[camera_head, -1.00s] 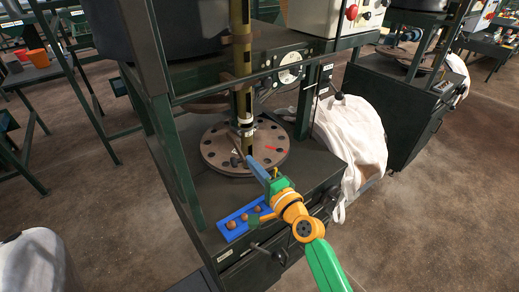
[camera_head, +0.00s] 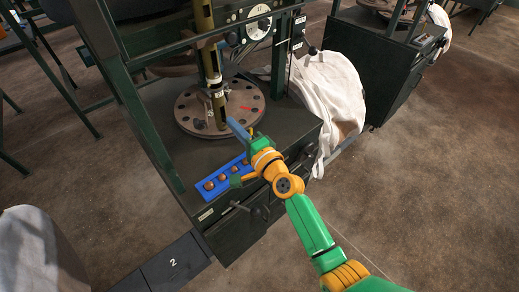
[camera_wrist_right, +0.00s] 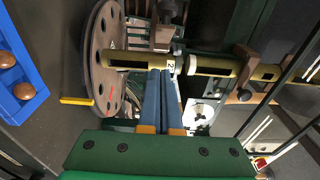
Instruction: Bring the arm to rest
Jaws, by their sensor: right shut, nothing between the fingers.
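My right arm (camera_head: 309,222), green and orange, reaches in from the lower right in the head view. Its gripper (camera_head: 233,127) has blue fingers that lie together with nothing between them. The fingertips appear in front of the lower right edge of the round disc (camera_head: 187,120); I cannot tell whether they touch it. In the right wrist view the shut fingers (camera_wrist_right: 163,90) point toward the yellow-green pole (camera_wrist_right: 128,60), with the disc to their left. My left gripper is not in view.
A blue tray (camera_head: 233,171) with several brown balls lies on the cabinet top left of my gripper. Dark green frame posts (camera_head: 135,100) stand around the disc. A white bag (camera_head: 325,95) hangs at the right. Open floor (camera_head: 430,190) lies to the right.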

